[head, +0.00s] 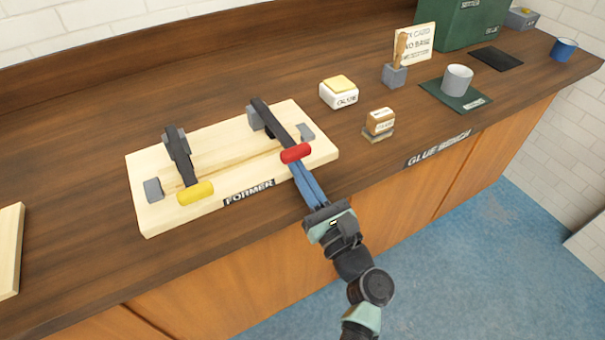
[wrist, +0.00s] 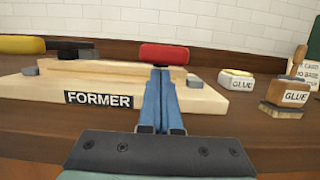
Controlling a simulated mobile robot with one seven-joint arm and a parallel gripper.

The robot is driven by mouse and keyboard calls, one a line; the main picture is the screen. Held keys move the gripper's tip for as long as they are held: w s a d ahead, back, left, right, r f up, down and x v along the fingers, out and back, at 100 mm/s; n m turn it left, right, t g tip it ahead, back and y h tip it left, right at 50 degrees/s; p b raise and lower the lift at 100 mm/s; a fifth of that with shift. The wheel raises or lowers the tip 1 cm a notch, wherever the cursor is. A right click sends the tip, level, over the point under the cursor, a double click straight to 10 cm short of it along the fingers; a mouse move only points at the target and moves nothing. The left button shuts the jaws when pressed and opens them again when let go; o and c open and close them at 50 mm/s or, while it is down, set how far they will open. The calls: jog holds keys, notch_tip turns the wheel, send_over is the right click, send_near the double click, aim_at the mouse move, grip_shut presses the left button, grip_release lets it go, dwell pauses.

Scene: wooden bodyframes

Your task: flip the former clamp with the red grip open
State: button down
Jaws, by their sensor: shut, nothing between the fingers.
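The former (head: 225,150) is a pale wooden board on the bench, labelled FORMER; it also shows in the wrist view (wrist: 40,88). Its right clamp has a dark lever lying toward the bench front, ending in a red grip (head: 296,153). The red grip shows at the top middle of the wrist view (wrist: 164,54). The left clamp has a yellow grip (head: 195,193). My gripper (head: 303,170) is shut, its blue fingers together and empty. The fingertips are just in front of the red grip and look close to its underside; I cannot tell whether they touch.
A glue tub (head: 339,97), a glue-labelled wooden block (head: 380,121), a brush in a grey holder (head: 396,75) and a pale cup (head: 457,79) on a green mat stand to the right. Another pale board (head: 10,250) lies at the left.

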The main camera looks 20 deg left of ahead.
jog(key=shift+r, duration=0.1)
jog(key=r+p, duration=0.1)
jog(key=p, duration=0.2)
jog(key=shift+r, duration=0.15)
